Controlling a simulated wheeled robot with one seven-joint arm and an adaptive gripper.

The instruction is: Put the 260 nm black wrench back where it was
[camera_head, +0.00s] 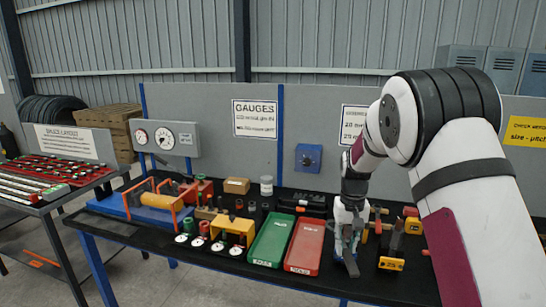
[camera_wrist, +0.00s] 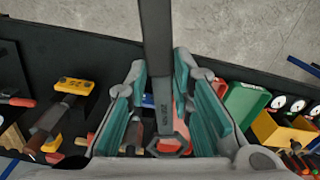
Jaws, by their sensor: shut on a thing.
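My gripper (camera_head: 346,250) is low over the right half of the black worktable, just right of the red tray. In the wrist view its green-lined fingers (camera_wrist: 160,95) are shut on a dark wrench (camera_wrist: 157,40). The wrench's ring end (camera_wrist: 168,143) is between the fingers near the palm. Its shaft runs up the picture, past the table's front edge and over the floor; its far end is out of frame. Markings on the shaft are too small to read surely. In the head view the wrench is mostly hidden by the gripper.
The red tray (camera_head: 305,247) and green tray (camera_head: 271,240) lie left of my gripper. A dark tool with a yellow tag (camera_head: 391,263) stands close on the right; it also shows in the wrist view (camera_wrist: 73,86). A gauge board (camera_head: 255,118) stands behind. Floor is clear in front.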

